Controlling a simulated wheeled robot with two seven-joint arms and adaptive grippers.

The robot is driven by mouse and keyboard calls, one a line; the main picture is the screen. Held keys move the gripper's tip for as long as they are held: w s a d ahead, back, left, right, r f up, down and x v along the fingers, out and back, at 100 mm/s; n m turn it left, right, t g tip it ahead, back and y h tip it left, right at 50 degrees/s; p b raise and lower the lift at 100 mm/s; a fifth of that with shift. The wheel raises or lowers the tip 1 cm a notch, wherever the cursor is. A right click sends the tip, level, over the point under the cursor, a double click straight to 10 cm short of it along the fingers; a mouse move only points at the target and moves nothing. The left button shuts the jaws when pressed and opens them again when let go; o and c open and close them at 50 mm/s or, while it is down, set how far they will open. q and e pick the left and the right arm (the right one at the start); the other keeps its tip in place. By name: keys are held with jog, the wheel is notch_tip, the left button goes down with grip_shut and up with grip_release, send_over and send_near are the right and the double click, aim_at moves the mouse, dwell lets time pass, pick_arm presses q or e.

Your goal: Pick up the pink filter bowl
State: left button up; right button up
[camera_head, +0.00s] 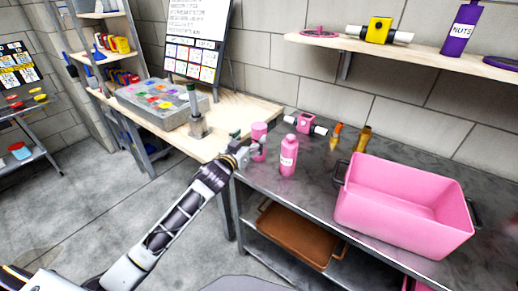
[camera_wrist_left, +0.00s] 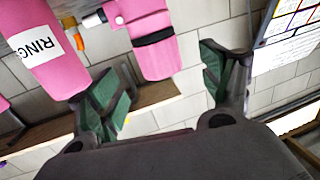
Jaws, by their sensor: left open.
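The pink filter bowl (camera_head: 259,139) stands upright on the bench near the seam between the wooden and dark tops. In the left wrist view the pink bowl (camera_wrist_left: 152,38) has a dark band and lies beyond the gap between the fingers. My left gripper (camera_head: 247,152) is at the bowl's near side, partly covering its lower part. In the wrist view its green-padded fingers (camera_wrist_left: 165,92) are open and nothing is clamped between them. I cannot tell if a finger touches the bowl. My right gripper is not in view.
A pink labelled bottle (camera_head: 289,157) stands close right of the bowl; it also shows in the wrist view (camera_wrist_left: 38,48). A pink filter housing with white pipe ends (camera_head: 305,122) lies behind. A large pink bin (camera_head: 400,215) is at right. A grey case (camera_head: 160,103) is at left.

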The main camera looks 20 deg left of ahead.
aim_at(256, 134)
pick_arm(q)
jog(key=shift+w+d+f, duration=0.1)
jog(key=shift+w+d, duration=0.1)
jog(key=shift+w, duration=1.05)
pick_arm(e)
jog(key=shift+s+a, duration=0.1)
pick_arm(q)
jog(key=shift+w, duration=0.1)
jog(key=shift+w+d, duration=0.2)
jog(key=shift+w, duration=0.5)
jog(key=shift+w+d, duration=0.2)
jog(key=shift+w, duration=1.05)
jog(key=shift+w+d, duration=0.1)
jog(key=shift+w, duration=0.35)
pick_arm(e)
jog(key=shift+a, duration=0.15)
pick_arm(q)
jog(key=shift+c, duration=0.5)
